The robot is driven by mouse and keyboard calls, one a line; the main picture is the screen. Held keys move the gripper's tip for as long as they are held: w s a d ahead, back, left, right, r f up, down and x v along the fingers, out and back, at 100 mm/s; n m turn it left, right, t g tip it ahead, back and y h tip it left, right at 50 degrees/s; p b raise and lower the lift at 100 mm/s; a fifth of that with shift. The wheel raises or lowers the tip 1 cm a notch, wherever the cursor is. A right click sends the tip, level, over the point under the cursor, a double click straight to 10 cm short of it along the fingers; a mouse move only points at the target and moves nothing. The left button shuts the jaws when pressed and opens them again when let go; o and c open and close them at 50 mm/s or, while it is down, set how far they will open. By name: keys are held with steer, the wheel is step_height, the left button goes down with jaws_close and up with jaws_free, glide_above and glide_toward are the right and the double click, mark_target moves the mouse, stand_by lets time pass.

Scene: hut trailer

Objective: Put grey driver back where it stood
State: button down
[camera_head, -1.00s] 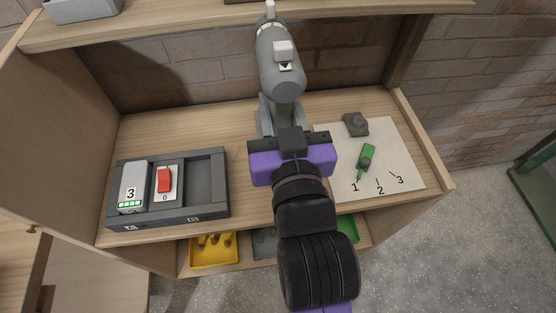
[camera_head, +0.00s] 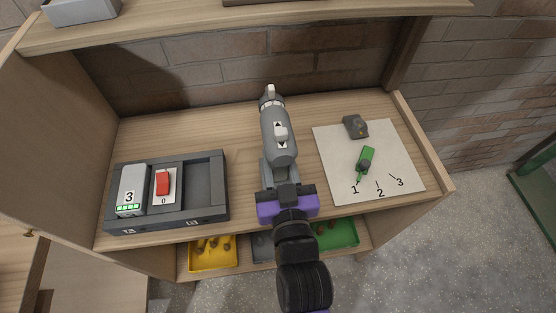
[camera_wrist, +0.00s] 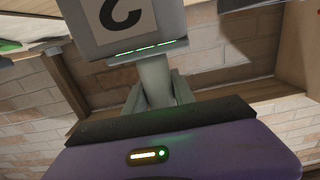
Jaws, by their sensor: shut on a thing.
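The grey driver (camera_head: 279,140) is in my gripper (camera_head: 281,173), above or at the middle of the wooden worktop (camera_head: 236,135). Its nose points to the back wall, and a switch with arrow marks shows on its body. In the wrist view, my gripper (camera_wrist: 158,100) has its two grey fingers shut around the driver's narrow grip (camera_wrist: 154,80). A grey block with an inverted 2 and a green light strip (camera_wrist: 130,22) is joined to that grip. I cannot tell whether the driver touches the worktop.
A dark tray (camera_head: 207,212) on the left holds a battery marked 3 (camera_head: 131,188) and a red switch (camera_head: 162,183); its right bay is empty. A pale sheet (camera_head: 400,160) on the right has a green pointer (camera_head: 366,158) and a grey block (camera_head: 355,126). Yellow (camera_head: 213,260) and green (camera_head: 340,236) bins sit below.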

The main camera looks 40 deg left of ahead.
steer(key=shift+f, duration=0.4)
steer(key=shift+f, duration=0.1)
steer(key=c, duration=1)
jaws_free()
steer(key=shift+f, duration=0.2)
steer(key=shift+c, duration=0.2)
steer(key=shift+d+r, duration=0.1)
steer(key=shift+r, duration=0.05)
steer(key=b+v, duration=0.2)
steer(key=v, duration=1)
